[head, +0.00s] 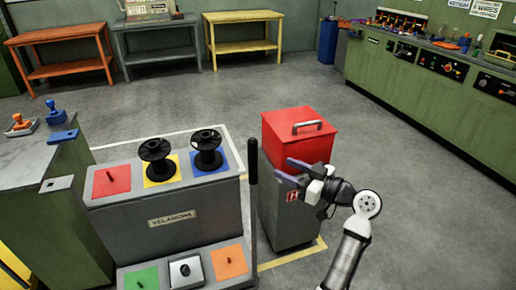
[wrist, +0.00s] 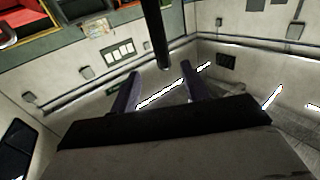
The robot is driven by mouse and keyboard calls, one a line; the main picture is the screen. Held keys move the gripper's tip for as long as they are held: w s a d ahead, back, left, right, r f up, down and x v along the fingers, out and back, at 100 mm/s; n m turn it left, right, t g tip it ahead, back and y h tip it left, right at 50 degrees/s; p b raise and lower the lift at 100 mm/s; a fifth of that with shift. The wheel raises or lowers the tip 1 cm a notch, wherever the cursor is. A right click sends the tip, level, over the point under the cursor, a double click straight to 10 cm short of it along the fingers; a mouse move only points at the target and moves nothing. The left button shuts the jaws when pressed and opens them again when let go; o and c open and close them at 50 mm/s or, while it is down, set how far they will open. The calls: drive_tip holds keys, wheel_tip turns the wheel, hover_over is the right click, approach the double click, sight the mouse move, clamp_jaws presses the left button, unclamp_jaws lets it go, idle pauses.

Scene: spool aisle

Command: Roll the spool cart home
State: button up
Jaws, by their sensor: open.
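The grey spool cart (head: 205,218) stands left of centre in the head view, with a name plate on its front. Its top has red, yellow and blue squares; black spools stand on the yellow (head: 155,158) and blue (head: 207,150) ones. The red square (head: 112,181) has a bare peg. A lower step has green, white and orange squares. A black upright handle (head: 252,205) rises at the cart's right side. My gripper (head: 283,171) is open and empty, right of the handle, fingers pointing left. In the wrist view, the handle (wrist: 157,35) shows between the fingertips, apparently ahead of them.
A grey cabinet with a red handled lid (head: 298,135) stands close behind my gripper. White floor lines (head: 120,144) run behind the cart; a yellow line (head: 295,256) lies right of it. A green counter (head: 65,200) is close on the left. Open floor lies behind.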

sight(253, 153)
drive_tip(key=p+x, duration=0.3)
drive_tip(key=x, duration=0.9)
drive_tip(key=shift+w+a+p, duration=0.1)
drive_tip(key=shift+p, duration=0.2)
clamp_jaws()
